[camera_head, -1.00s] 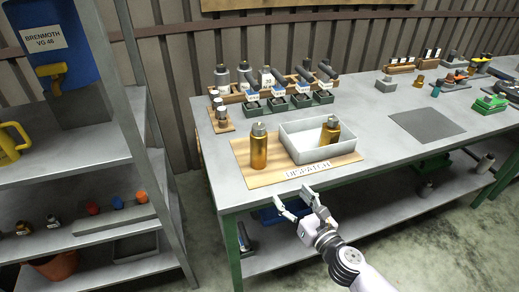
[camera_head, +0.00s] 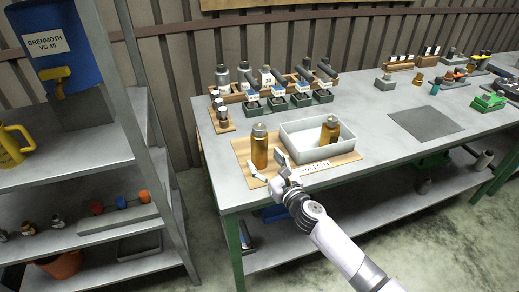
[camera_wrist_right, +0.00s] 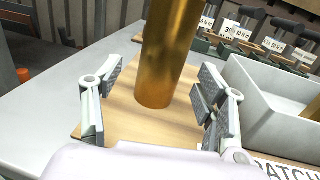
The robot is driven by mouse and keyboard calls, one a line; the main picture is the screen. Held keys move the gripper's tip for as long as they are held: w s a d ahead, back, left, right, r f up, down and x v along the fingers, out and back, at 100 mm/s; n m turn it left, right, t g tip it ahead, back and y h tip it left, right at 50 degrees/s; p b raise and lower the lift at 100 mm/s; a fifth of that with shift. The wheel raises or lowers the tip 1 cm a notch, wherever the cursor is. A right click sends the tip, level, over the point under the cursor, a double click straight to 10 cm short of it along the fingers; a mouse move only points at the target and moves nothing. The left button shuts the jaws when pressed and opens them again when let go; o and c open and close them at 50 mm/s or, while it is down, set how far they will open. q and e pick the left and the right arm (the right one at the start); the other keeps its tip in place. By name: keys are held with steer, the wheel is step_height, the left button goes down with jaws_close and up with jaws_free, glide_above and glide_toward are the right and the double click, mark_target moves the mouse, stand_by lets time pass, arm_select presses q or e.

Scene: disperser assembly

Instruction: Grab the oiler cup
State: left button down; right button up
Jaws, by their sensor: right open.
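An amber oiler cup (camera_head: 259,148) with a grey cap stands upright on the wooden dispatch board, left of the white tray. A second amber cup (camera_head: 330,130) stands inside the white tray (camera_head: 290,151). My right gripper (camera_head: 269,167) is open at the board's front edge, just in front of the first cup. In the right wrist view the amber cup (camera_wrist_right: 168,60) stands ahead, between the lines of the two open fingers (camera_wrist_right: 158,95), with its top out of frame. The fingers do not touch it. My left gripper is not in view.
The board (camera_head: 242,148) carries a "DISPATCH" label, partly hidden by my right gripper. Behind it stand several bottles and small green bins (camera_head: 300,100). A grey mat (camera_head: 425,122) lies to the right. A shelf unit (camera_head: 130,120) stands at the left.

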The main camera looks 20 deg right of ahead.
mark_target(264, 158)
steer(key=w, duration=0.4)
steer(key=shift+w+a+f, duration=0.1)
steer(key=shift+w+a, duration=0.15)
steer(key=shift+a, duration=0.1)
steer(key=shift+s, duration=0.1)
jaws_close()
stand_by(0.7)
